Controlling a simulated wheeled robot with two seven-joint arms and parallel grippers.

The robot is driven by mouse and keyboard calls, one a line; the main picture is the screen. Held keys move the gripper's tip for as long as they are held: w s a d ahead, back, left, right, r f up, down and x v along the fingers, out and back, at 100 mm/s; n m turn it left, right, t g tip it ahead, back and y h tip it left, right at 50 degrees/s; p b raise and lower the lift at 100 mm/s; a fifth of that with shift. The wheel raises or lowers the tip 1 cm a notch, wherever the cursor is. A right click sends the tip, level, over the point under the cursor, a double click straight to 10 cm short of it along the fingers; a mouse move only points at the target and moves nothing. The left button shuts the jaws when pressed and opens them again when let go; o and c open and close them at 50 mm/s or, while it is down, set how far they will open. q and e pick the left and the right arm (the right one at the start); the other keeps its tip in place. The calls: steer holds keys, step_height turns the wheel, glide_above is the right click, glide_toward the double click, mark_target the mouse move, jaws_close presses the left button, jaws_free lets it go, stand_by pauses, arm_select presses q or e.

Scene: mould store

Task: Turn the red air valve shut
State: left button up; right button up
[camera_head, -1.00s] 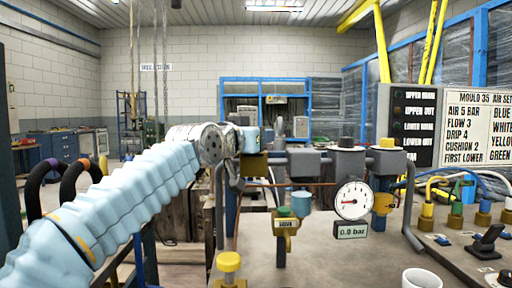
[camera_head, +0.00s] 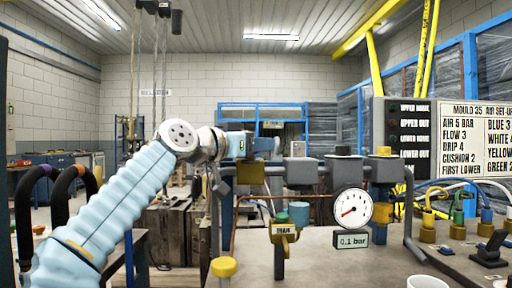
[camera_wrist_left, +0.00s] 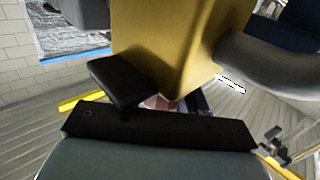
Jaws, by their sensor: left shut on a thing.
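My left arm comes in from the left of the head view. Its gripper (camera_head: 221,186) is beside a brass block (camera_head: 250,172) at the left end of the grey pipe assembly. In the left wrist view the brass block (camera_wrist_left: 180,40) fills the upper middle, with the dark gripper fingers (camera_wrist_left: 155,103) just below it. A small reddish-pink part, likely the red air valve (camera_wrist_left: 160,103), shows between the fingers. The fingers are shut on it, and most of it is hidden. The valve's red does not show in the head view. My right gripper is not in view.
A round gauge (camera_head: 353,209) has a readout (camera_head: 352,240) of 0.1 bar. A white mug (camera_head: 426,282) is at the bottom right. Coloured hose fittings line the bench's right side.

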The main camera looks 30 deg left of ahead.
arm_select(q)
steer(key=o, duration=1)
steer(key=shift+c, duration=0.2)
steer(key=shift+s+a, duration=0.1)
steer(key=shift+s, duration=0.2)
steer(key=b+v, duration=0.4)
steer(key=v, duration=0.9)
steer(key=shift+s, duration=0.1)
